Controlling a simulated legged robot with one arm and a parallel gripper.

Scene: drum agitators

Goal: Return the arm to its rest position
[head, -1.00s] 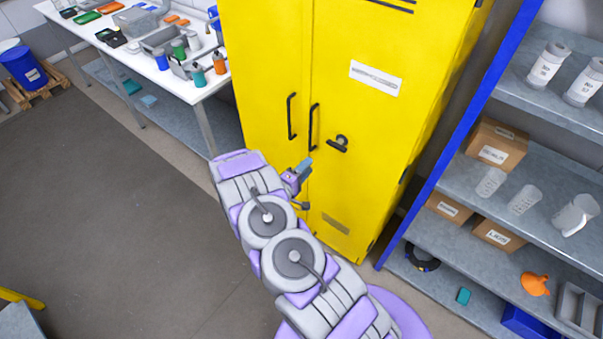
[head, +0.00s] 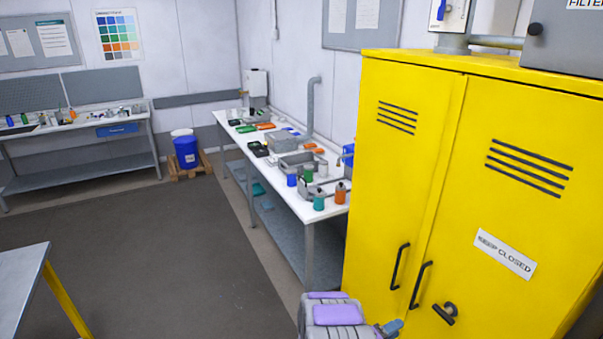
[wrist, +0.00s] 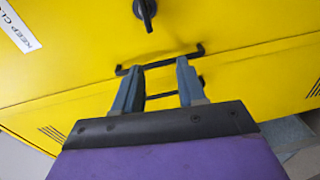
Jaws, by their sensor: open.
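My gripper (wrist: 157,90) is open and empty in the wrist view, its two grey fingers apart in front of the yellow cabinet (wrist: 230,35). The black door handles (wrist: 160,60) show just beyond and between the fingers; I cannot tell if they touch. In the head view, only a grey and purple part of my arm shows at the bottom, with a bit of the gripper (head: 392,328) beside the lower cabinet door. The cabinet (head: 480,110) has both doors shut, two black handles (head: 410,275), a dark latch knob and a "KEEP CLOSED" label.
A white bench (head: 285,180) with bins and several coloured bottles stands left of the cabinet. A grey table (head: 22,285) with a yellow leg is at the lower left. A blue drum (head: 186,152) stands on a pallet at the back. The floor (head: 170,240) between is clear.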

